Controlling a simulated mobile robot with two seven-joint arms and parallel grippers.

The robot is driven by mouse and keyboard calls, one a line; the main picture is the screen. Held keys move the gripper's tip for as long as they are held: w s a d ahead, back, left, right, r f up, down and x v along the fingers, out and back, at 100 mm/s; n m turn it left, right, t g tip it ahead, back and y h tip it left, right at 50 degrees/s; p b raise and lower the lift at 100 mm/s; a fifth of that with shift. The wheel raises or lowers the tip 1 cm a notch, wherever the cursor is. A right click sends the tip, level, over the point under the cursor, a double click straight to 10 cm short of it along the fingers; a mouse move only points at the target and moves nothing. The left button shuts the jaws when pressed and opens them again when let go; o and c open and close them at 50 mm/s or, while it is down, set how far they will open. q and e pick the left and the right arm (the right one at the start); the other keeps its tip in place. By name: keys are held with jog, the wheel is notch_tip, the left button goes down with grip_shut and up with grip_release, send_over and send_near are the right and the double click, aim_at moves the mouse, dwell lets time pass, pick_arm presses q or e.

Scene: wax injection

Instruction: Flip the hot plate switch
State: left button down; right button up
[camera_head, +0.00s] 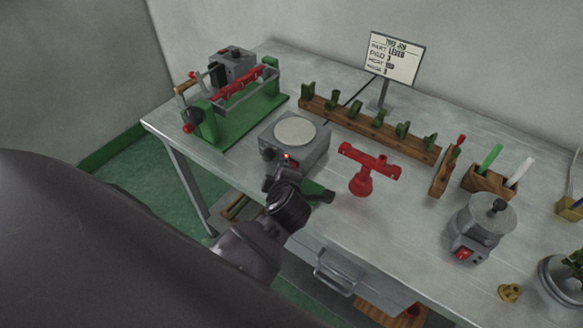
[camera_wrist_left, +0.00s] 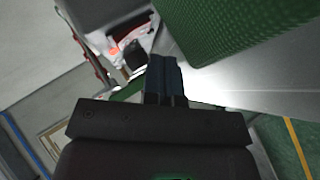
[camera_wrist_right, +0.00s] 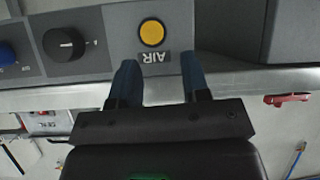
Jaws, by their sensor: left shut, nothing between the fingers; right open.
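The hot plate (camera_head: 294,138) is a grey box with a round pale top, standing near the table's front edge. A small red light glows on its front in the head view, beside a red part that may be the switch. My left gripper (camera_wrist_left: 165,75) is shut and empty. In the head view my left arm covers part of the area before the hot plate's front. In the left wrist view the hot plate's front, with the red glow (camera_wrist_left: 114,50) and a dark knob (camera_wrist_left: 135,53), lies just beyond the fingertips; contact is unclear. My right gripper (camera_wrist_right: 162,78) is open and empty.
A red T-shaped stand (camera_head: 366,172) is right of the hot plate. A green fixture (camera_head: 235,115) is left, and a wooden rack (camera_head: 375,130) behind. A grey pot (camera_head: 480,228) stands farther right. A panel with a yellow AIR button (camera_wrist_right: 152,32) faces my right gripper.

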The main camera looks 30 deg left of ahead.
pick_arm(q)
jog(key=shift+s+a+r+p, duration=0.1)
jog(key=shift+s+r+p, duration=0.05)
jog(key=shift+s+p, duration=0.3)
jog(key=shift+s+a+r+p, duration=0.1)
jog(key=shift+s+r+p, duration=0.1)
jog(key=shift+s+p, duration=1)
jog(key=shift+s, duration=0.8)
jog(key=shift+f, duration=0.1)
